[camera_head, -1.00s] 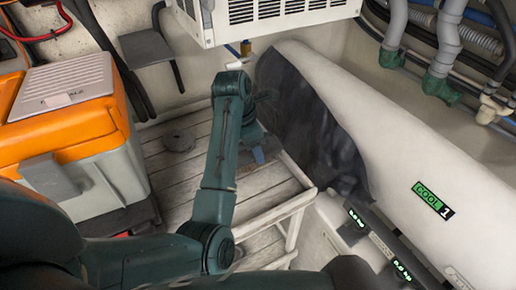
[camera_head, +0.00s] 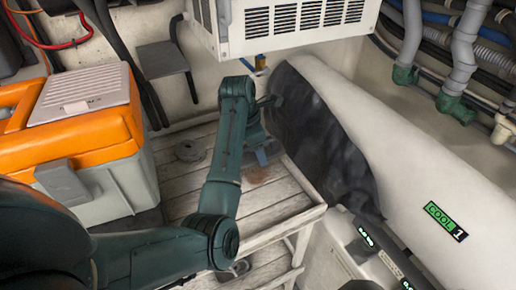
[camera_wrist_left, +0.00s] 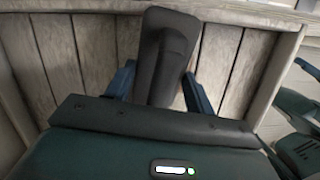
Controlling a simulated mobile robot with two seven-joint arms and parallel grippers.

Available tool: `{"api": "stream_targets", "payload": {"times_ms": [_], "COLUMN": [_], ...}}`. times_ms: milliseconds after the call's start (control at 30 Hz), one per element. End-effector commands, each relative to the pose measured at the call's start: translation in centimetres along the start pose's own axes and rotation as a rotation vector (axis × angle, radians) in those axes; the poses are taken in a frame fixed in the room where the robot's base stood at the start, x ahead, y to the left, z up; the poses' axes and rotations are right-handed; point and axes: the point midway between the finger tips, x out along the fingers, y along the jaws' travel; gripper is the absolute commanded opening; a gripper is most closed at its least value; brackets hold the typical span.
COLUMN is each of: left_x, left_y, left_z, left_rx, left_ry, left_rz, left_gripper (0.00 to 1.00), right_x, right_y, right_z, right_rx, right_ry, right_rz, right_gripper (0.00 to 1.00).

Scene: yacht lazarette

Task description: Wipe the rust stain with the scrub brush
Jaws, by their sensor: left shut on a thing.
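The rust stain is a faint brown patch (camera_head: 257,175) on the pale slatted wooden bench top, just in front of my left gripper's fingers. My left gripper (camera_head: 262,157) points down over the boards. In the left wrist view its blue fingers are shut on the dark scrub brush (camera_wrist_left: 165,50), which stretches away over the slats. I cannot tell whether the brush touches the boards. A teal and blue part at the right edge of the wrist view seems to be my right gripper (camera_wrist_left: 304,95), cut off.
An orange and grey cool box (camera_head: 95,150) stands left of the bench. A large white cylinder with a dark cover (camera_head: 415,165) lies close on the right. A white vented unit (camera_head: 290,22) hangs above. A round dark disc (camera_head: 189,150) lies on the back slats.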

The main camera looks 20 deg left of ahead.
Motion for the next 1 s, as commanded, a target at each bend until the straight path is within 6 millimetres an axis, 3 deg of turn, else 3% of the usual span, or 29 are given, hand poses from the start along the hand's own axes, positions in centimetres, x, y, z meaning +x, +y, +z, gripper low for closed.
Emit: {"api": "stream_targets", "payload": {"times_ms": [500, 1000], "left_x": [-4.9, -5.9], "left_y": [0.0, 0.5], "left_z": [1.2, 1.4], "left_rx": [-0.004, -0.002], "left_ry": [0.001, 0.003], "left_rz": [-0.002, -0.002], "left_gripper": [0.01, 0.01], "right_x": [0.0, 0.0], "right_y": [0.0, 0.0], "right_z": [0.0, 0.0], "right_rx": [-0.002, -0.002], "right_ry": [-0.001, 0.0], "right_rz": [0.0, 0.0], "right_gripper": [0.76, 0.76]}}
